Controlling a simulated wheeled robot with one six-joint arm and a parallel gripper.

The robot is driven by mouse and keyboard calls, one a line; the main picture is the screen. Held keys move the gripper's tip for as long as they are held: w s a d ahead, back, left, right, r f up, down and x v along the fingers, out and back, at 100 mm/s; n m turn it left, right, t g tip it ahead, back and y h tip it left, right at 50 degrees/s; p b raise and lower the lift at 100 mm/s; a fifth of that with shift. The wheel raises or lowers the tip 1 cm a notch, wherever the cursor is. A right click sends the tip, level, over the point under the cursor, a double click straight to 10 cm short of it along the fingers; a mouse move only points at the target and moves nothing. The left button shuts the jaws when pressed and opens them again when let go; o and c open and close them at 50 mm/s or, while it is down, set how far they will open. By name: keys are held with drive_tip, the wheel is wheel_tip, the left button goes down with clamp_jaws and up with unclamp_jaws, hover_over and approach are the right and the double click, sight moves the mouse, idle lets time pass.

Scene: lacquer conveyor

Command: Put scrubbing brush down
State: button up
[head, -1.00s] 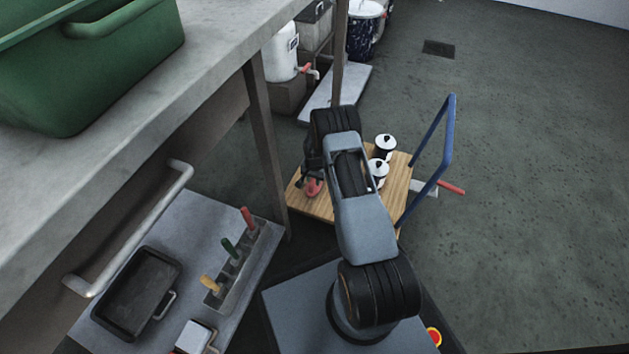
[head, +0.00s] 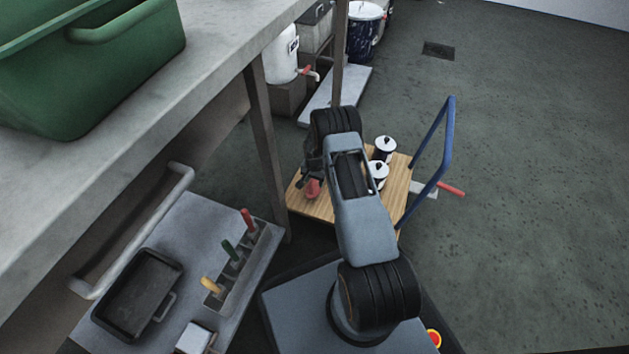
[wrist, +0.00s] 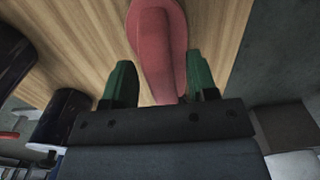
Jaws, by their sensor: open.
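The scrubbing brush (wrist: 158,45) is red-pink and lies on the wooden top of the trolley (wrist: 75,50) in the wrist view. In the head view, the brush (head: 312,188) shows at the trolley's left part, partly hidden by my arm. My gripper (wrist: 160,80) is open, with its green fingertips apart on either side of the brush's near end. I cannot tell whether a fingertip touches it. In the head view my gripper (head: 306,176) is low over the trolley (head: 325,209) and mostly hidden by the arm.
Two dark canisters with white lids, one farther back (head: 385,148) and one nearer (head: 378,172), stand on the trolley right of my arm. The blue trolley handle (head: 447,140) rises at the right. A table leg (head: 268,150) stands close on the left. Open floor lies right.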

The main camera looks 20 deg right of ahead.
drive_tip(key=s+a+r+n+t+p, duration=0.1)
drive_tip(key=s+a+r+n+p, duration=0.15)
drive_tip(key=r, duration=1.35)
drive_tip(key=s+a+r+n+p, duration=0.1)
drive_tip(key=s+a+r+p, duration=0.15)
drive_tip(key=r, duration=1.35)
drive_tip(key=s+a+r+n, duration=0.1)
drive_tip(key=s+r, duration=0.2)
drive_tip(key=s, duration=0.3)
drive_tip(key=s+a+r+n+t, duration=0.1)
drive_tip(key=s+a+r+n, duration=0.1)
drive_tip(key=s+r, duration=0.2)
drive_tip(key=s+a+r+n, duration=0.2)
drive_tip(key=s+r, duration=0.1)
drive_tip(key=s, duration=0.7)
drive_tip(key=shift+s+a+r+t+b, duration=0.15)
drive_tip(key=shift+a+r+t+b, duration=0.1)
drive_tip(key=shift+r+t+b, duration=0.1)
drive_tip(key=shift+n, duration=0.25)
